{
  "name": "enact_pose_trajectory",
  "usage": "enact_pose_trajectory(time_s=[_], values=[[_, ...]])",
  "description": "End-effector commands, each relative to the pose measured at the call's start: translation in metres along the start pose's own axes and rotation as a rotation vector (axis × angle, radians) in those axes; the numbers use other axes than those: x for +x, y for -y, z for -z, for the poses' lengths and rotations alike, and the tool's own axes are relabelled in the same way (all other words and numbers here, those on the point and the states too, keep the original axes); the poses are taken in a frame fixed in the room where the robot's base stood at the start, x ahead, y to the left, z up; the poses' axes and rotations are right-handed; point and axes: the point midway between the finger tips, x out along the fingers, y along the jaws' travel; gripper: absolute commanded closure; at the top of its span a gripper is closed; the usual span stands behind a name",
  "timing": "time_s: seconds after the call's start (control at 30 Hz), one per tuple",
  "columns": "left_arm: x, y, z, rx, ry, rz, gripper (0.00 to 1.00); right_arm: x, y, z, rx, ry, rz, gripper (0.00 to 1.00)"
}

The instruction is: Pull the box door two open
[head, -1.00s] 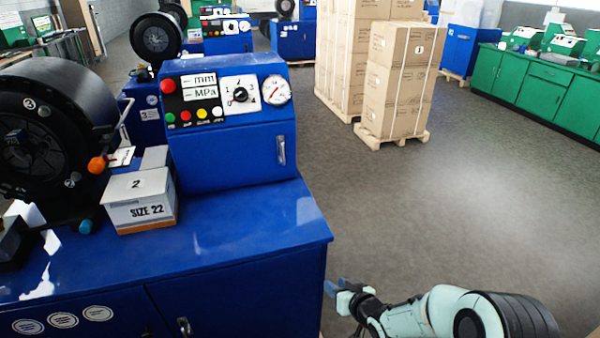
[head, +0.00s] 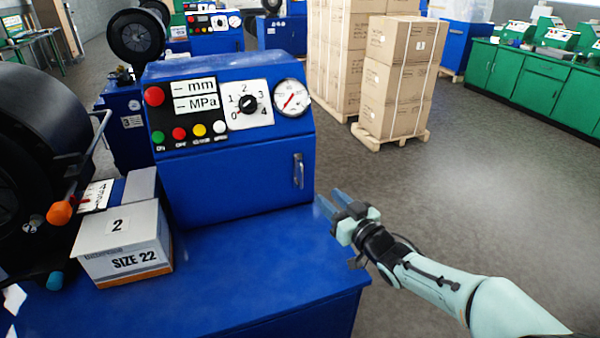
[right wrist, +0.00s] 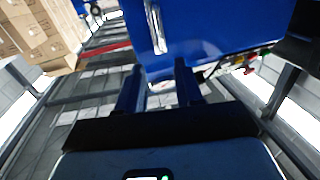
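The blue control box (head: 235,179) stands on the blue machine top in the head view. Its front face carries an upright metal handle (head: 298,171) near its right edge, and the face looks closed. A carton (head: 128,245) marked "2" and "SIZE 22" stands to its left. My right gripper (head: 331,200) is open and empty, to the right of the handle and apart from it. In the right wrist view the handle (right wrist: 155,27) lies beyond the two spread fingers (right wrist: 158,82), slightly left of the midline. My left gripper is not in view.
The blue machine top (head: 250,270) extends below the control box. The black drum machine (head: 40,130) with an orange knob (head: 59,213) stands at left. Strapped cartons (head: 395,75) on a pallet and green cabinets (head: 540,85) stand farther back. The floor at right is clear.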

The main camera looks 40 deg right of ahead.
Motion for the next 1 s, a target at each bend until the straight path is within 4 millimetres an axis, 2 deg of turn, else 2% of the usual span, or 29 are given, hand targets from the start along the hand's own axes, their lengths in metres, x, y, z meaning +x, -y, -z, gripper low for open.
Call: enact_pose_trajectory(time_s=[0.3, 0.5, 0.7, 1.0], values=[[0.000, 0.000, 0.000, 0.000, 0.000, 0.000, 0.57, 0.068, 0.001, -0.002, 0.002, 0.002, 0.002, 0.64], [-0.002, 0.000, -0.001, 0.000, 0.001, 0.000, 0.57, 0.101, 0.001, -0.002, 0.001, 0.002, 0.002, 0.64], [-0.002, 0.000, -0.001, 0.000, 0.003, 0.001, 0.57, 0.117, 0.001, -0.001, 0.001, 0.001, 0.001, 0.64], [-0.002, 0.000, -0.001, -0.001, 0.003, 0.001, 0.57, 0.119, 0.001, -0.001, 0.001, 0.001, 0.001, 0.64]])
